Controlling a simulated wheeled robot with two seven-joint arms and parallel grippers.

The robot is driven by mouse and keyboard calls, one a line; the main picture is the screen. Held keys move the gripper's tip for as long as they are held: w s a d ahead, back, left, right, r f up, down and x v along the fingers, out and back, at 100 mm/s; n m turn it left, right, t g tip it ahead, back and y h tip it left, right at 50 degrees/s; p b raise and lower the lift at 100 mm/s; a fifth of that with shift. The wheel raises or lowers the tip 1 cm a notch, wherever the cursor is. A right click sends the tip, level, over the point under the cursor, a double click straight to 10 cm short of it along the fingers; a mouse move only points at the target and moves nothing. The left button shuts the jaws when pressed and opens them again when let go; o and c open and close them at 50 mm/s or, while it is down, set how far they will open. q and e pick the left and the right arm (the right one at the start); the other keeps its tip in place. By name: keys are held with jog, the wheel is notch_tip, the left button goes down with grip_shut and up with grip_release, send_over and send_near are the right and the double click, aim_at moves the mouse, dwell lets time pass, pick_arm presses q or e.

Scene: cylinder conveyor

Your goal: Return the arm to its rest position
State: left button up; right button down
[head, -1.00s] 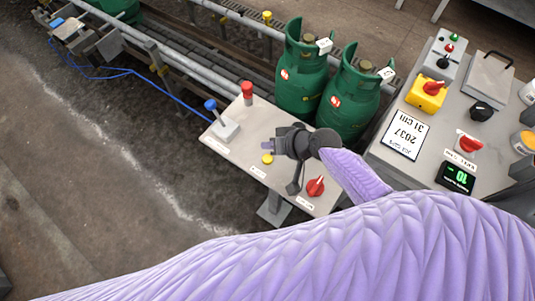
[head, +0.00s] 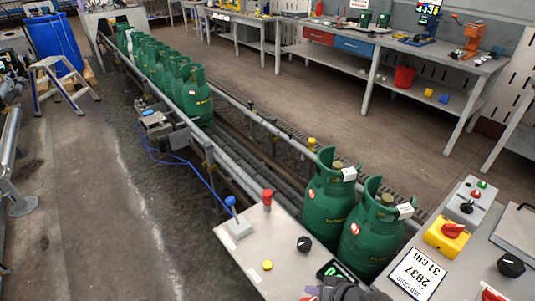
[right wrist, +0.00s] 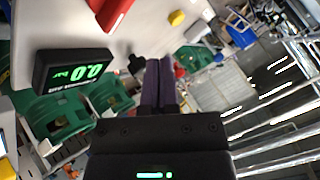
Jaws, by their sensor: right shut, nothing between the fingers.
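My right gripper (head: 322,294) shows only in part at the bottom edge of the head view, above the near end of the grey control panel. In the right wrist view its two dark fingers (right wrist: 158,85) are together with nothing between them. A small black display (right wrist: 73,73) with green digits lies left of the fingers there. A red part (right wrist: 112,14) shows at the top of that view, and a yellow button (right wrist: 177,18) beyond. My left gripper is in neither view.
The control panel (head: 240,262) carries a blue-topped lever (head: 232,207), a red button (head: 267,197) and a black knob (head: 304,243). Two green cylinders (head: 328,205) stand on the conveyor (head: 235,157) beside it; several more stand farther up. A panel with a yellow switch (head: 447,235) is at right.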

jog(key=s+d+r+n+g+h, duration=0.1)
jog(key=s+d+r+g+h, duration=0.15)
jog(key=s+r, duration=0.45)
jog(key=s+d+r+n+g+h, duration=0.15)
jog(key=s+h, duration=0.25)
jog(key=s, duration=0.6)
notch_tip(320, 180, down, 19)
jog(key=s+b, duration=0.2)
jog(key=b, duration=0.1)
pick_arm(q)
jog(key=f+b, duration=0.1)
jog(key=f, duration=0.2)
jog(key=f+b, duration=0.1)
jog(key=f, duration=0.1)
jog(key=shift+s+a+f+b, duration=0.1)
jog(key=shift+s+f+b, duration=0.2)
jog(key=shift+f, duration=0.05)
pick_arm(e)
jog(key=s+d+f+g, duration=0.2)
jog(key=s+d+f, duration=0.1)
jog(key=s+f, duration=1.1)
jog(key=shift+s+d+f, duration=0.2)
jog(key=shift+d+f, duration=0.1)
jog(key=shift+f, duration=0.05)
